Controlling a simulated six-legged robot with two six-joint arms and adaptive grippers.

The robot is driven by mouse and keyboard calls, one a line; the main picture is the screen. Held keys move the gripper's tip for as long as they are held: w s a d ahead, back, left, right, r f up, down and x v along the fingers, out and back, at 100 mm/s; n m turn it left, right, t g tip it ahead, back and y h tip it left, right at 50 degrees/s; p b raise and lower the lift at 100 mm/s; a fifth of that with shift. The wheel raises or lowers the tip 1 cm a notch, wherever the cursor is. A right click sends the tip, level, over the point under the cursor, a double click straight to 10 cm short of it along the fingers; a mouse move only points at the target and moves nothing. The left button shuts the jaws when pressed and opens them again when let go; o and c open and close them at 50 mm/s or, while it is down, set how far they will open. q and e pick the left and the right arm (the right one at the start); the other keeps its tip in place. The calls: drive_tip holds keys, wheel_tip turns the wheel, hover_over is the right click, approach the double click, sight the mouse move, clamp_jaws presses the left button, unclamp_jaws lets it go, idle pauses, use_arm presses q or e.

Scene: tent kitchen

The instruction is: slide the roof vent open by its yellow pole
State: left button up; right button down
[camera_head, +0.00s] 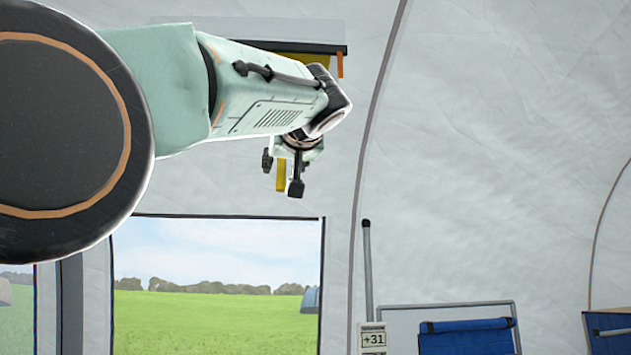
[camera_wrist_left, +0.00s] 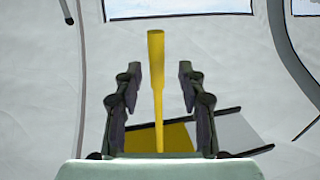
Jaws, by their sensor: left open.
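The roof vent (camera_head: 325,47) shows at the top of the head view, with a dark edge and partly hidden behind my left arm. In the left wrist view its yellow panel (camera_wrist_left: 178,137) lies beside a grey panel (camera_wrist_left: 240,135). The yellow pole (camera_wrist_left: 157,75) runs from the panel between my left fingers; its lower part shows in the head view (camera_head: 281,176). My left gripper (camera_wrist_left: 160,72) is open, its fingers on either side of the pole with a visible gap on each side. The gripper also shows in the head view (camera_head: 282,173). My right gripper is not in view.
A tent window (camera_head: 215,280) looks onto grass below my arm. A grey post (camera_head: 368,270), a "+31" display (camera_head: 373,339) and blue folding chairs (camera_head: 465,338) stand lower right. The tent wall (camera_head: 490,150) on the right is bare, with open air before it.

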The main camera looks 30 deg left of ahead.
sight(283, 172)
use_arm(q)
drive_tip(key=x, duration=0.2)
drive_tip(key=p+x, duration=0.1)
drive_tip(key=x, duration=0.1)
drive_tip(key=shift+w+d, duration=0.2)
drive_tip(key=shift+w, duration=0.05)
drive_tip(key=shift+w+a+f, duration=0.2)
drive_tip(key=shift+a, duration=0.15)
drive_tip(key=shift+s+d+r, duration=0.1)
drive_tip(key=shift+s, duration=0.15)
drive_tip(key=shift+s+d+r, duration=0.1)
drive_tip(key=shift+d, duration=0.15)
drive_tip(key=shift+c, duration=1.2)
drive_tip(key=shift+a, duration=0.1)
drive_tip(key=c, duration=0.3)
drive_tip(key=shift+a, duration=0.15)
clamp_jaws()
drive_tip(key=shift+w, duration=0.25)
